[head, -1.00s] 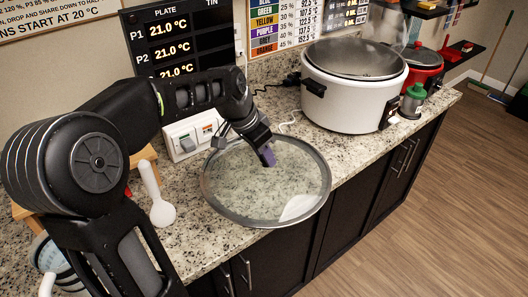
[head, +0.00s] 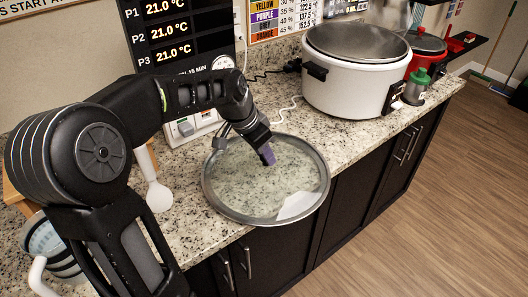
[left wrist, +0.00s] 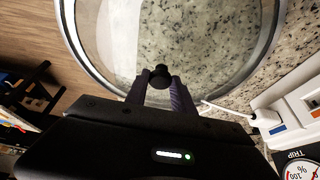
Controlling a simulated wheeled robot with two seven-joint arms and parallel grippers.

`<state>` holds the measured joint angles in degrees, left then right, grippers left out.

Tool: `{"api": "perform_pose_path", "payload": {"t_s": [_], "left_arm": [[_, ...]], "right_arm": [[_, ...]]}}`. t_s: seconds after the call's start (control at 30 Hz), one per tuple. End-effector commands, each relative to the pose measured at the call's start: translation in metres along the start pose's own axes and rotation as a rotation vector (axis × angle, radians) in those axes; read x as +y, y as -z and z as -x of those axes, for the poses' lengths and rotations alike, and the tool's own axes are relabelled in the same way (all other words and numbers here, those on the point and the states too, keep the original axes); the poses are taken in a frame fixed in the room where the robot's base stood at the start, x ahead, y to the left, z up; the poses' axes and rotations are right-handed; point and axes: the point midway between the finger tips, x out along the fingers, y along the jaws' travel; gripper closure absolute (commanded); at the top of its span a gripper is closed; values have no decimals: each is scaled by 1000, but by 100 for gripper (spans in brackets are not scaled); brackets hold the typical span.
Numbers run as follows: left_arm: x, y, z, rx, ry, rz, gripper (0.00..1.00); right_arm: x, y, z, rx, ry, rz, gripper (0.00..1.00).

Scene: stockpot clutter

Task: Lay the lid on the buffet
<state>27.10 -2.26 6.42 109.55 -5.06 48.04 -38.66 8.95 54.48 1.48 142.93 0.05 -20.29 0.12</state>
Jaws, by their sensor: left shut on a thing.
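The lid (head: 245,185) is a round clear glass disc with a grey metal rim. It lies roughly level over the front part of the speckled granite counter (head: 205,250), the buffet top, and its near rim reaches past the front edge. Whether it touches the counter or hovers just above, I cannot tell. My left gripper (head: 267,156) is shut on the lid's knob. In the left wrist view, the dark knob (left wrist: 160,76) sits between the two purple-grey fingers, with the lid's glass (left wrist: 195,40) beyond. My right gripper is not in view.
A large white pot (head: 345,88) stands on the counter at the back right, with a green-topped bottle (head: 416,86) and a red pot (head: 428,55) beside it. A white spoon-like utensil (head: 158,195) lies left of the lid. A wall socket with a cable is behind.

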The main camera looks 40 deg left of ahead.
Motion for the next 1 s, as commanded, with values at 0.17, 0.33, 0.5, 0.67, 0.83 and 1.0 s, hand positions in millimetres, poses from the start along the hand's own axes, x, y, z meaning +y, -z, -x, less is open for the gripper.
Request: {"api": "perform_pose_path", "payload": {"t_s": [0.17, 0.33, 0.5, 0.67, 0.83, 1.0], "left_arm": [[0, 1, 1, 4, 2, -1, 100], [0, 0, -2, 4, 2, -1, 100], [0, -1, -5, 4, 2, -1, 100], [0, -2, -8, 4, 2, -1, 100], [0, -2, -8, 3, 2, -1, 65], [0, -3, -9, 2, 1, -1, 51]], "right_arm": [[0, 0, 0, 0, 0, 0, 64], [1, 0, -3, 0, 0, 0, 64], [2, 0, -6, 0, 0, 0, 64], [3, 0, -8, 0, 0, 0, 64], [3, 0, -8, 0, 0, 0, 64], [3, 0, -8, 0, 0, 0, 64]]}}
